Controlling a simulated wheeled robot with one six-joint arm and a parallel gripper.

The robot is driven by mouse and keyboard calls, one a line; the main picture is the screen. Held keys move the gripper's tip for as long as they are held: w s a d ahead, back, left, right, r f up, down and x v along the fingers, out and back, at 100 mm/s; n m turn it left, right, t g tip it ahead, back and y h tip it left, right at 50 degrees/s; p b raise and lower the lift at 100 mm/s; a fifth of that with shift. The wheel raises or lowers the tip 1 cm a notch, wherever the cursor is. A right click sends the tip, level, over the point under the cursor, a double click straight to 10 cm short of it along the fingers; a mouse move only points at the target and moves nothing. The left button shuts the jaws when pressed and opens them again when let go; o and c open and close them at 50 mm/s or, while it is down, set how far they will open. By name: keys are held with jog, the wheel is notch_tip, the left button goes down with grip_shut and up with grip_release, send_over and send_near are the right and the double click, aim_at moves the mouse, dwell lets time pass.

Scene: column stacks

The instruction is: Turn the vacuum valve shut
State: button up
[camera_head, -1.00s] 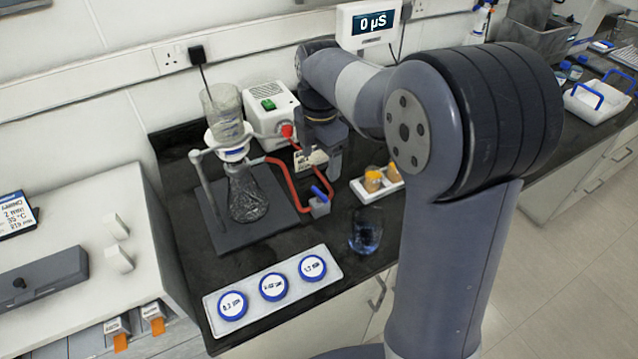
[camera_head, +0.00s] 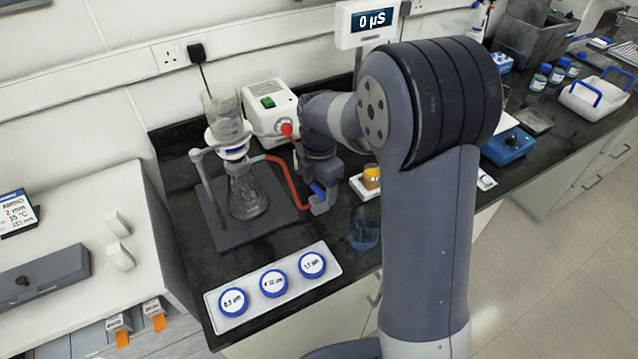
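The vacuum valve (camera_head: 319,206) is a small grey block with a blue lever (camera_head: 317,189), in the red hose (camera_head: 289,181) that links the filter flask (camera_head: 245,193) to the white vacuum pump (camera_head: 270,112). The lever shows slanting, lower end to the right. My gripper (camera_head: 327,195) points down right at the valve, its fingers beside the lever and partly overlapping the valve. Whether the fingers touch or grip the lever cannot be told, and their opening is not clear. A glass funnel (camera_head: 227,115) stands on the flask.
A tray (camera_head: 224,302) with three blue-rimmed filter boxes lies in front. A glass beaker (camera_head: 364,230) and a white holder (camera_head: 361,187) with an orange-capped jar stand close right of my gripper. The dark stand base (camera_head: 225,239) is left of the valve.

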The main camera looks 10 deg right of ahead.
aim_at(319, 190)
jog(key=c, duration=0.8)
jog(key=shift+m, duration=1)
jog(key=o, duration=1)
jog(key=shift+c, duration=0.2)
notch_tip(319, 190, up, 11)
jog(key=b, duration=0.1)
jog(key=shift+f, duration=0.1)
